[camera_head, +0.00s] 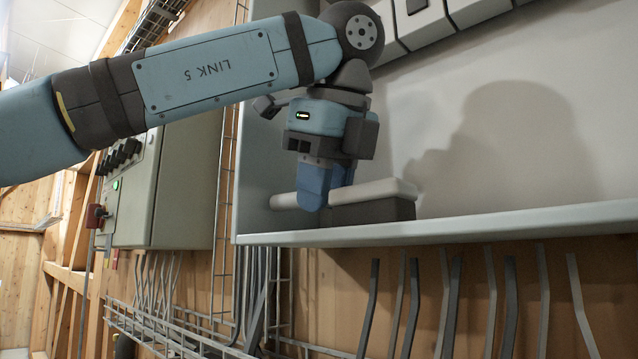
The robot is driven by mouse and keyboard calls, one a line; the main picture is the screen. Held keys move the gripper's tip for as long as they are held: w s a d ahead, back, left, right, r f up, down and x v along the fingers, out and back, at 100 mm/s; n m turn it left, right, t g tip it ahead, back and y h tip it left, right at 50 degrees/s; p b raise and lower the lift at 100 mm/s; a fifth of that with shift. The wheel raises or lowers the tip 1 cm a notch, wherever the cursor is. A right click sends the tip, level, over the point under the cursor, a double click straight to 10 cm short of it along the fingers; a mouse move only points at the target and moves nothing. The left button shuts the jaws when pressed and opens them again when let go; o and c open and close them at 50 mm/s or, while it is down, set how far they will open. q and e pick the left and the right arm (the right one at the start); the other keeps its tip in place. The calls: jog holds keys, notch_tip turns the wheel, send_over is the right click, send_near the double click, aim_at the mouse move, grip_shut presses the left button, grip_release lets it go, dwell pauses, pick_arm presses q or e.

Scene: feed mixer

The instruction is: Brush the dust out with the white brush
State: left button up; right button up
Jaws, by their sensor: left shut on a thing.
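The white brush (378,190) is inside the open cabinet (520,216), at its left end, just above or on the bottom panel. It has a pale top, a dark bristle block below, and a light handle end sticking out to the left. My left gripper (322,190) points down, with its blue fingers shut around the brush's handle. The fingers hide part of the handle. I cannot tell whether the bristles touch the panel. No dust can be made out. My right gripper is out of view.
A row of light grey modules (425,22) runs along the top of the cabinet's back wall. The panel right of the brush is clear. A control box (165,185) with a red switch (96,215) stands to the left. Cables (445,300) and a wire tray (165,325) are below.

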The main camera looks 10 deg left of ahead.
aim_at(405, 180)
pick_arm(q)
jog(key=shift+s+d, duration=0.65)
jog(key=shift+d, duration=0.3)
jog(key=shift+s+d, duration=0.7)
jog(key=shift+d, duration=0.2)
jog(key=shift+s+d, duration=0.65)
jog(key=shift+d, duration=0.3)
jog(key=shift+s+d+f, duration=0.2)
jog(key=shift+s+d, duration=0.95)
jog(key=shift+d, duration=0.3)
